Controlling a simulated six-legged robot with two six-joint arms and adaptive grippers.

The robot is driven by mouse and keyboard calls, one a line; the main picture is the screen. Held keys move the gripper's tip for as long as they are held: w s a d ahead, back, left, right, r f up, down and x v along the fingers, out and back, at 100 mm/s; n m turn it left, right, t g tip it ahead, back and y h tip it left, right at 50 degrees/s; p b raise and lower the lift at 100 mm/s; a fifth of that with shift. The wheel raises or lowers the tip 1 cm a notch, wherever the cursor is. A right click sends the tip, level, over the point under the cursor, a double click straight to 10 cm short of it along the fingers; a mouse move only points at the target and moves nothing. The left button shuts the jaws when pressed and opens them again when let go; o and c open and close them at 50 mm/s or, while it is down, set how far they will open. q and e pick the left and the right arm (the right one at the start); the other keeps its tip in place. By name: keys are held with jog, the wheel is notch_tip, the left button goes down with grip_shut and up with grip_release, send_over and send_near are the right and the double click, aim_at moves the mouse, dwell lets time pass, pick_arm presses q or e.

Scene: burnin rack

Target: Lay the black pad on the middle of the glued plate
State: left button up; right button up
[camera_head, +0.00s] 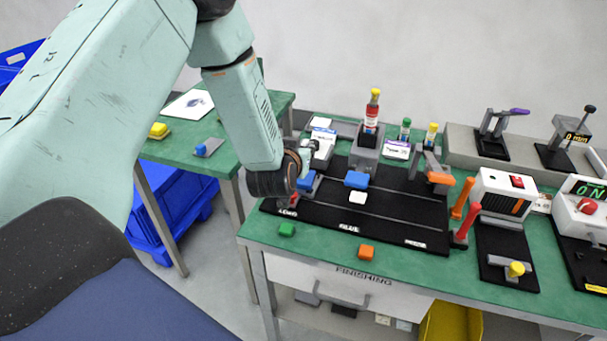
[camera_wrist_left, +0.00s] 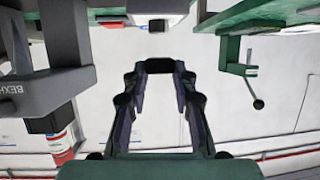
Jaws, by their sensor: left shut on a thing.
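My left gripper (camera_wrist_left: 159,85) is shut on a small black piece (camera_wrist_left: 159,66), which looks like the black pad, held between its fingertips in the left wrist view. In the head view the left gripper (camera_head: 308,152) is mostly hidden behind my wrist, over the left rear of the black mat (camera_head: 400,205), and the pad cannot be made out. A small white plate (camera_head: 358,197) lies near the mat's middle, by the middle label; it may be the glued plate, but glue on it cannot be told. My right gripper is not in view.
A blue block (camera_head: 356,180) sits just behind the white plate. A grey holder with a red-labelled bottle (camera_head: 371,112) stands behind. Red and orange upright handles (camera_head: 462,200) border the mat's right side. Green (camera_head: 287,229) and orange (camera_head: 366,252) blocks lie in front.

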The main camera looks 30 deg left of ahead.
aim_at(300, 181)
pick_arm(q)
notch_tip(300, 181, down, 3)
jog(key=shift+s+d+r, duration=0.1)
jog(key=shift+r, duration=0.1)
jog(key=shift+a+f, duration=0.25)
jog(key=shift+f, duration=0.4)
notch_tip(300, 181, down, 2)
jog(key=shift+f+b, duration=0.15)
jog(key=shift+b, duration=0.3)
jog(key=shift+d+f, duration=0.2)
jog(key=shift+f, duration=0.15)
jog(key=shift+a, duration=0.1)
jog(key=shift+f, duration=0.15)
jog(key=o, duration=0.7)
